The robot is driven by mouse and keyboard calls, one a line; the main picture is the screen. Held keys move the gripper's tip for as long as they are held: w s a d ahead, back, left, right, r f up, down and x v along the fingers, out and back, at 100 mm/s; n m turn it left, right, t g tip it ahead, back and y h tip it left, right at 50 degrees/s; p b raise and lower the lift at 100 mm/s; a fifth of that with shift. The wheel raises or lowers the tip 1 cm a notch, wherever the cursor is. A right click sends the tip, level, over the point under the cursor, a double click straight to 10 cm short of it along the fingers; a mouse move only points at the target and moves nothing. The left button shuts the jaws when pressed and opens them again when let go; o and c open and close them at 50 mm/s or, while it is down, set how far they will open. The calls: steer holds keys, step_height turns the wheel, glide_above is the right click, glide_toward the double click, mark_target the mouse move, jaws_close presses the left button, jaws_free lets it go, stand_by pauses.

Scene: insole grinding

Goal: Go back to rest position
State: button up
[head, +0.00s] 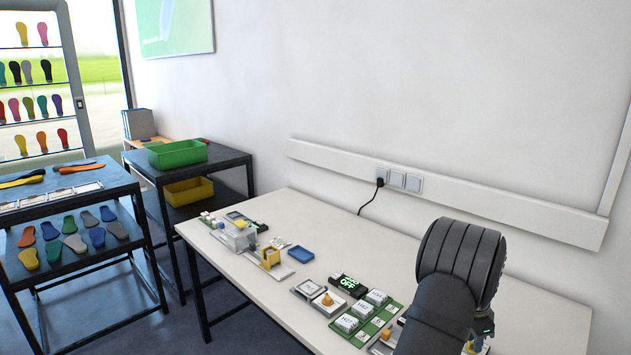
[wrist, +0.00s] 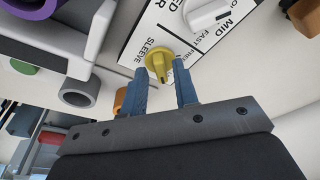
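In the wrist view, my gripper (wrist: 160,75) has its two blue fingers spread apart, with nothing held between them. A yellow knob (wrist: 158,60) on a white panel (wrist: 146,32) shows at the fingertips; the words SLEEVE, MID and FAST are printed around it. I cannot tell whether a finger touches the knob. In the head view, my gripper (head: 482,334) is low at the right, over the white table (head: 270,297), and is mostly hidden behind my dark arm.
A white switch (wrist: 207,16) is beside the knob, and a grey ring (wrist: 80,93) is at the left. In the head view, a board with green modules (head: 367,335), a blue tray (head: 301,254) and a small machine (head: 240,236) stand on the table. The wall (head: 400,80) is behind.

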steer(key=shift+f+n, duration=0.2)
steer(key=shift+n, duration=0.4)
steer(key=shift+m, duration=0.3)
steer(key=shift+w+r, duration=0.1)
steer(key=shift+r, duration=0.25)
steer(key=shift+m, duration=0.3)
step_height(320, 180, up, 7)
steer(key=shift+f, duration=0.2)
step_height(320, 180, down, 8)
steer(key=shift+r, duration=0.2)
steer(key=shift+r+n, duration=0.1)
steer(key=shift+n, duration=0.6)
steer(key=r, duration=0.7)
steer(key=shift+d+r, duration=0.1)
steer(key=shift+d, duration=0.2)
